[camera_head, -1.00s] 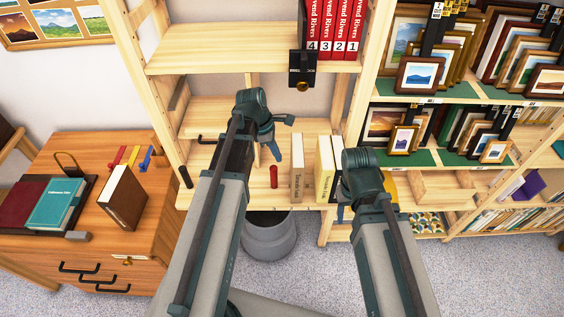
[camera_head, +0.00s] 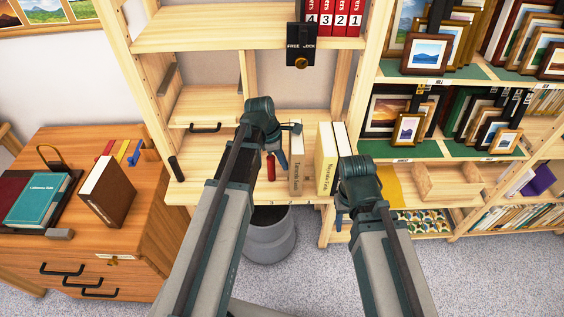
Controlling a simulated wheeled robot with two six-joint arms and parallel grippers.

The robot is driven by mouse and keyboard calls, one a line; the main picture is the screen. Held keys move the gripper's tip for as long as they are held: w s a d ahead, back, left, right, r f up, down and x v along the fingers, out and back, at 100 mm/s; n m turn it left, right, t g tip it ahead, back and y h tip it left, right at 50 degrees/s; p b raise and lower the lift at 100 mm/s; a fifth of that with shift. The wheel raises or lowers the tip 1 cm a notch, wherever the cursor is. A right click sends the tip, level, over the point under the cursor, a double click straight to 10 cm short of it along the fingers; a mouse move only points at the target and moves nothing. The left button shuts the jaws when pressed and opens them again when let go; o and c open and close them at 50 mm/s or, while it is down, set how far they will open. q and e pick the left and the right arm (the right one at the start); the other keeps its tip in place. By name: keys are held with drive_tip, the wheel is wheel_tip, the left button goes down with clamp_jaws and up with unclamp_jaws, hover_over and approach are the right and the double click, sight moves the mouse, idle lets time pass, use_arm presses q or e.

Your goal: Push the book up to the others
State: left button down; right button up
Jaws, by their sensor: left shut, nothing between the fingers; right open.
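A beige book (camera_head: 296,178) stands upright on the lower wooden shelf. My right gripper (camera_head: 340,218) is open and empty, low in front of the shelf edge near the cream books; my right arm partly hides the rightmost one.
A red cylinder (camera_head: 270,167) stands on the shelf, partly hidden by my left gripper. A black lock sign (camera_head: 299,45) hangs from the shelf above. A grey bin (camera_head: 268,240) stands below. A brown book (camera_head: 107,190) stands on the cabinet at left.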

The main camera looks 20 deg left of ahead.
sight(291, 140)
use_arm(q)
drive_tip(key=d, duration=0.2)
drive_tip(key=w+d, duration=0.1)
drive_tip(key=d, duration=0.1)
drive_tip(key=shift+w+d, duration=0.1)
drive_tip(key=shift+d, duration=0.3)
drive_tip(key=shift+a+r, duration=0.1)
drive_tip(key=p+v, duration=0.9)
drive_tip(key=v, duration=0.1)
drive_tip(key=shift+p, duration=0.35)
